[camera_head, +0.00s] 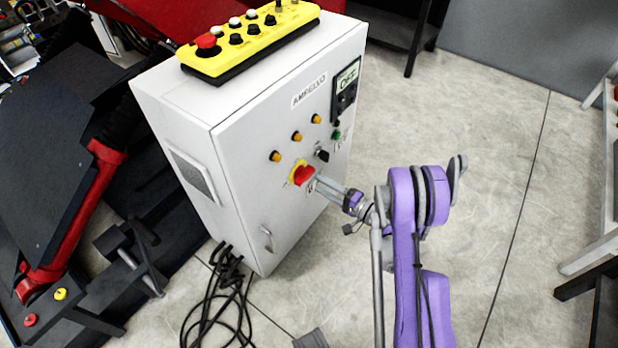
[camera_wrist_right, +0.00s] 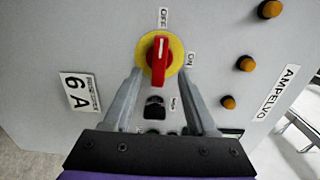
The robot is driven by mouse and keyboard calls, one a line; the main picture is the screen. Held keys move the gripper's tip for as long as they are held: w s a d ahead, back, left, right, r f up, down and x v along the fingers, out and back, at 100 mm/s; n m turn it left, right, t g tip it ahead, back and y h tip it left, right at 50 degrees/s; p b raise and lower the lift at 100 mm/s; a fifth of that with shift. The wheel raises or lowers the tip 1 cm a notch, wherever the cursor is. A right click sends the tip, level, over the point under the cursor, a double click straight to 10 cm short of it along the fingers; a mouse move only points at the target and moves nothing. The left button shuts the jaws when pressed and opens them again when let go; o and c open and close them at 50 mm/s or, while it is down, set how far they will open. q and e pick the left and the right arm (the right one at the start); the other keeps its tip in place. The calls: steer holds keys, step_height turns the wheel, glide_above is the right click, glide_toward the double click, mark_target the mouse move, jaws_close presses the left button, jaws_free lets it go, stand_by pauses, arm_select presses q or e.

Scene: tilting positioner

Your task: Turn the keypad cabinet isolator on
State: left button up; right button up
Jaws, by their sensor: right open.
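The white keypad cabinet (camera_head: 250,150) stands upright left of centre, its front door facing right. The isolator is a red handle on a yellow disc (camera_head: 304,174) on that door. In the right wrist view the red handle (camera_wrist_right: 159,58) lines up with the OFF label (camera_wrist_right: 163,17); the ON label (camera_wrist_right: 190,60) is to the right of the disc. My right gripper (camera_head: 318,184) is open at the isolator. In the wrist view its fingers (camera_wrist_right: 159,76) lie on either side of the handle, with gaps visible. Contact cannot be told. My left gripper is not in view.
A black switch (camera_wrist_right: 155,108) sits beside the isolator, with orange lamps (camera_wrist_right: 246,64) nearby. A display panel (camera_head: 346,88) is higher on the door. A yellow pendant (camera_head: 250,38) lies on top. Black cables (camera_head: 220,300) coil on the floor. The floor right of the cabinet is open.

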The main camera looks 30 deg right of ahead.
mark_target(309, 178)
steer(key=x, duration=0.5)
steer(key=shift+w, duration=0.15)
jaws_close()
